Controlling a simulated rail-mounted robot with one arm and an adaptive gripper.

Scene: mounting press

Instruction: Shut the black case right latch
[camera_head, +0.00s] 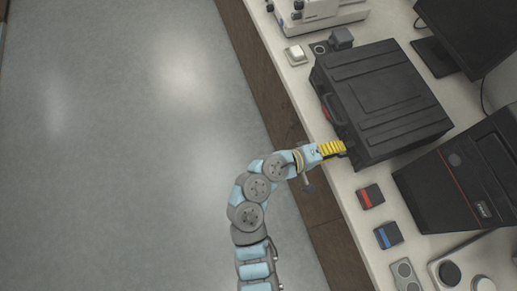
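The black case (385,90) lies on the white counter with its ribbed lid down flat. A small red part (327,113) shows on its front side, near the handle area. My gripper (346,149), beyond a yellow ribbed section of my arm, is at the near right end of the case's front side. Its fingertips are small and dark against the case. I cannot tell whether they are open or shut, or whether they touch the case. The right latch is not visible; my gripper covers that part of the front.
A red-topped block (370,196) and a blue-topped block (388,235) lie on the counter (345,190) right of my gripper. A black machine (465,170) stands right of the case. The floor (120,150) at left is clear.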

